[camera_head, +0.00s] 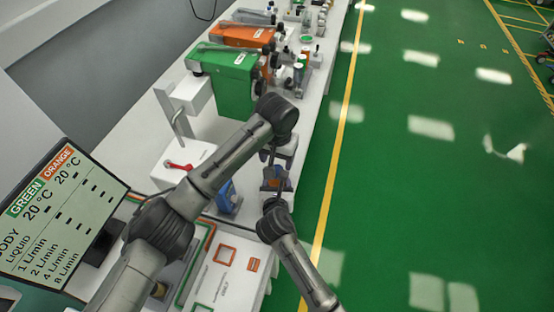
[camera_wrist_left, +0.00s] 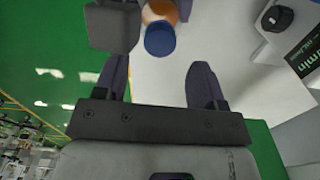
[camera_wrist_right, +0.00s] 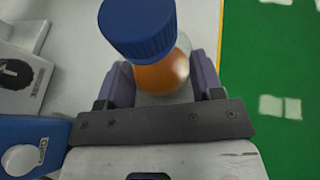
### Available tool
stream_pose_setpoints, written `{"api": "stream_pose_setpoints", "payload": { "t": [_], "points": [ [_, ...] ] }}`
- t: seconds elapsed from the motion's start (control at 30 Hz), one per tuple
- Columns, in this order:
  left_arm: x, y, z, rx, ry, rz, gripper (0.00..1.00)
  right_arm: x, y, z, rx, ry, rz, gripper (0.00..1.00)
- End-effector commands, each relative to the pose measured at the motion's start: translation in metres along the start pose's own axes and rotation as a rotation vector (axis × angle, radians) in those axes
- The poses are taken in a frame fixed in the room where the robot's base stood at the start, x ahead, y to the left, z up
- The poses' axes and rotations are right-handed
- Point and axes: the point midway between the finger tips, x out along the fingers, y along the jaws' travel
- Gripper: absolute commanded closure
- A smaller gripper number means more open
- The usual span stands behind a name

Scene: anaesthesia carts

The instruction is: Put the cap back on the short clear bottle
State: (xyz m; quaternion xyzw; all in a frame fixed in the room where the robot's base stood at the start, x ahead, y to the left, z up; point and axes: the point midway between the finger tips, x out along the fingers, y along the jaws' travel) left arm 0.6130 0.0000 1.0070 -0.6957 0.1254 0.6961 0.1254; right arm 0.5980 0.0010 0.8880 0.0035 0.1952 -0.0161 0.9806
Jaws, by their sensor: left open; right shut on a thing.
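The short clear bottle (camera_wrist_right: 168,78) holds orange liquid and stands between the fingers of my right gripper (camera_wrist_right: 162,76), which is shut on it. The blue cap (camera_wrist_right: 138,28) sits over the bottle's mouth; I cannot tell whether it is fastened. In the left wrist view the cap (camera_wrist_left: 160,39) and the orange bottle (camera_wrist_left: 160,11) show beyond my left gripper (camera_wrist_left: 158,72). That gripper is open, with nothing between its fingers, and the cap lies just ahead of its fingertips. In the head view both grippers meet near the counter's right edge, where the arms partly hide the bottle.
A blue device (camera_head: 228,197) with a knob stands left of the grippers. A white box with a red handle (camera_head: 180,166) and a green machine (camera_head: 222,78) stand farther back on the white counter. A display screen (camera_head: 58,213) is at left. Green floor lies right of the counter.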

Motion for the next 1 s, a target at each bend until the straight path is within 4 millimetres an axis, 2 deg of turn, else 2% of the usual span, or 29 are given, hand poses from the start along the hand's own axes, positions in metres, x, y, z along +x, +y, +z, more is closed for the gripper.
{"api": "stream_pose_setpoints", "payload": {
  "t": [0.17,0.27,0.4,0.57,0.8,1.0],
  "points": [
    [-0.004,-0.001,-0.002,0.0,0.006,-0.002,0.41,0.0,0.0,0.0,0.0,0.001,0.0,1.0],
    [-0.018,-0.007,-0.007,-0.005,0.03,-0.017,0.41,0.0,0.0,0.0,0.0,0.001,0.0,1.0],
    [-0.048,-0.024,-0.013,-0.004,0.06,-0.098,0.41,0.0,0.0,-0.001,0.0,0.001,0.0,1.0],
    [-0.036,-0.011,-0.004,-0.249,0.027,-0.055,0.41,0.0,0.0,0.0,0.0,0.001,0.0,1.0],
    [-0.035,-0.001,0.0,-0.589,0.002,-0.008,0.41,0.0,0.0,0.0,0.0,0.001,0.0,1.0],
    [-0.035,0.0,0.0,-0.774,0.0,0.0,0.41,0.0,0.0,0.0,0.0,0.001,0.0,1.0]
  ]
}}
